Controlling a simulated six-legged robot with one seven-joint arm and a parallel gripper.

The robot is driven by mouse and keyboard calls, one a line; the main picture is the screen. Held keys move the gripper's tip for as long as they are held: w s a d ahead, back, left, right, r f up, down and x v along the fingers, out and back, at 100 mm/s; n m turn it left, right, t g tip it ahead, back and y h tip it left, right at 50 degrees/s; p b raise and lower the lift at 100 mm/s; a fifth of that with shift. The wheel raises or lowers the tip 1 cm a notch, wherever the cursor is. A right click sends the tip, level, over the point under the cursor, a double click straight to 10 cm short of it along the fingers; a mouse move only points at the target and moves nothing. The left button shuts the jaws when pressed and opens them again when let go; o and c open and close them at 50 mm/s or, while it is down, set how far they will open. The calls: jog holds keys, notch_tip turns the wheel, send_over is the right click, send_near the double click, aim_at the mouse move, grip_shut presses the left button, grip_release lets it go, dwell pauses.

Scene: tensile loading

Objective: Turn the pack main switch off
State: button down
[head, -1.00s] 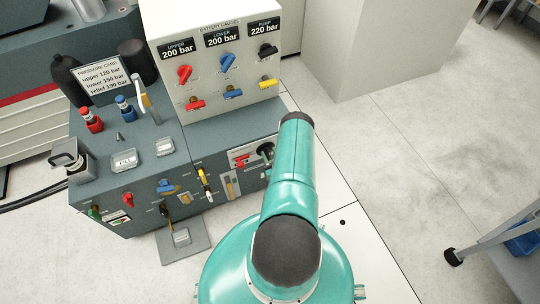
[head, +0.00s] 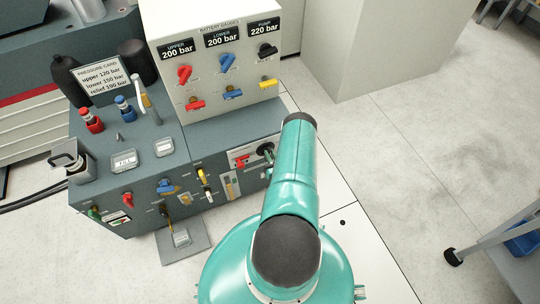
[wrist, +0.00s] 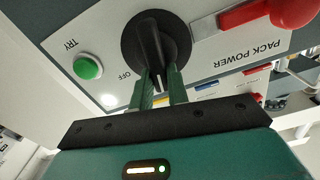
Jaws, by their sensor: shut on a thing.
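In the wrist view the pack main switch is a round black rotary knob (wrist: 139,38) with a raised grip bar, on a light panel marked PACK POWER. The word OFF stands beside it, left of the bar. My gripper (wrist: 160,74) has its two green fingers closed on either side of the bar. The bar points roughly down the picture, between the fingers, rather than squarely at OFF. Its lower end is partly hidden by the fingers. In the head view the knob (head: 265,148) shows small on the low front panel, just left of my arm.
A green TRY button (wrist: 89,67) sits left of the knob. A red handle (wrist: 252,15) lies to its right on the panel. The cabinet with several coloured valves (head: 228,62) stands above, and a grey console (head: 140,170) to the left.

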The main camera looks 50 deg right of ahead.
jog(key=shift+s+d+f+m, duration=0.2)
jog(key=shift+f+m, duration=0.15)
jog(key=shift+m, duration=2.3)
jog(key=shift+s+d+f+m, duration=0.15)
jog(key=shift+f+m, duration=0.2)
jog(key=shift+m, duration=2.25)
jog(key=shift+s+d+f+m, duration=0.1)
jog(key=shift+d+f+m, duration=0.2)
jog(key=shift+m, duration=2.35)
jog(key=shift+a+f, duration=0.1)
jog(key=c, duration=1.4)
grip_release()
jog(key=shift+o, duration=0.2)
jog(key=shift+s, duration=0.1)
jog(key=v, duration=1.3)
jog(key=shift+s, duration=0.25)
jog(key=shift+a, duration=0.1)
